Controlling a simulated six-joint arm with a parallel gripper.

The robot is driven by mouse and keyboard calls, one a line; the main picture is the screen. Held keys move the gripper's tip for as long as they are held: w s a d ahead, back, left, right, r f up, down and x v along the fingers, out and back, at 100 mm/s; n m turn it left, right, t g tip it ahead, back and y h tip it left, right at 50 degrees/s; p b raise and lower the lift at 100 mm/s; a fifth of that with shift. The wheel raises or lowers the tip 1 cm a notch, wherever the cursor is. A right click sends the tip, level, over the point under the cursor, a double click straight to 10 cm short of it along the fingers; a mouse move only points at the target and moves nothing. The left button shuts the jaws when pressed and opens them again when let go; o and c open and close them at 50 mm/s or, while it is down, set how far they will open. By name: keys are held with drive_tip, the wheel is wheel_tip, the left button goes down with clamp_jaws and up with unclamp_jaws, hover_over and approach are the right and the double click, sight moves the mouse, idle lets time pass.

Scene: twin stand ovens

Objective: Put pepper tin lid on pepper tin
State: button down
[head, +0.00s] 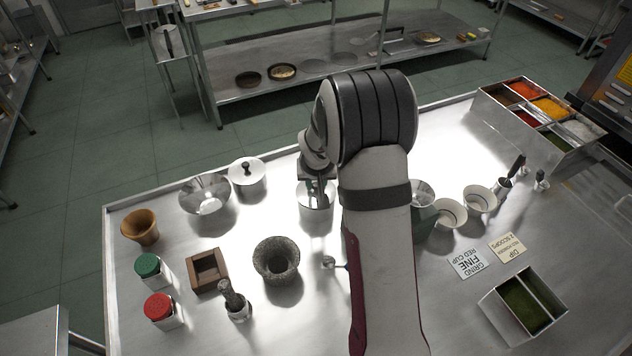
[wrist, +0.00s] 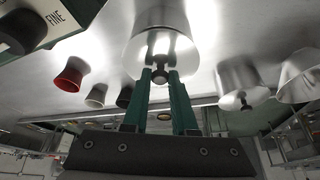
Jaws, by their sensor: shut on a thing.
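A metal tin (head: 316,202) stands on the table under my gripper (head: 318,172); it fills the top middle of the wrist view (wrist: 143,48). I take it as the pepper tin, though no label shows. In the wrist view my gripper (wrist: 160,76) has its green fingers closed around the dark knob of the pepper tin lid (wrist: 160,58). The lid is over the mouth of the tin; I cannot tell whether it is seated or slightly above. My arm hides part of the area to the right in the head view.
A similar lidded tin (head: 247,172) and a metal bowl (head: 205,196) stand to the left. A stone mortar (head: 276,262) stands in front. White cups (head: 480,199) and a spice tray (head: 510,120) are to the right. The front left holds red-capped and green-capped shakers (head: 148,266).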

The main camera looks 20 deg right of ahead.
drive_tip(key=shift+f, duration=0.5)
idle(0.7)
drive_tip(key=c, duration=0.6)
unclamp_jaws()
drive_tip(key=shift+r, duration=3.5)
drive_tip(key=s+a+r+g+y, duration=0.1)
drive_tip(key=s+a, duration=0.4)
drive_tip(key=s, duration=0.6)
drive_tip(key=s+a+r+g+y, duration=0.1)
drive_tip(key=s+a+r, duration=0.3)
drive_tip(key=s, duration=0.7)
drive_tip(key=s+a+r+m+g+y, duration=0.1)
drive_tip(key=s+a+r+g, duration=0.1)
drive_tip(key=s+a, duration=0.5)
drive_tip(key=shift+s+a+r+y, duration=0.1)
drive_tip(key=shift+s+r, duration=0.1)
drive_tip(key=shift+s, duration=0.55)
drive_tip(key=shift+s+a+r+y, duration=0.1)
drive_tip(key=shift+s+a+r, duration=0.1)
drive_tip(key=shift+s, duration=0.55)
drive_tip(key=shift+s+a+r+y, duration=0.1)
drive_tip(key=shift+s+r, duration=0.1)
drive_tip(key=shift+s, duration=0.55)
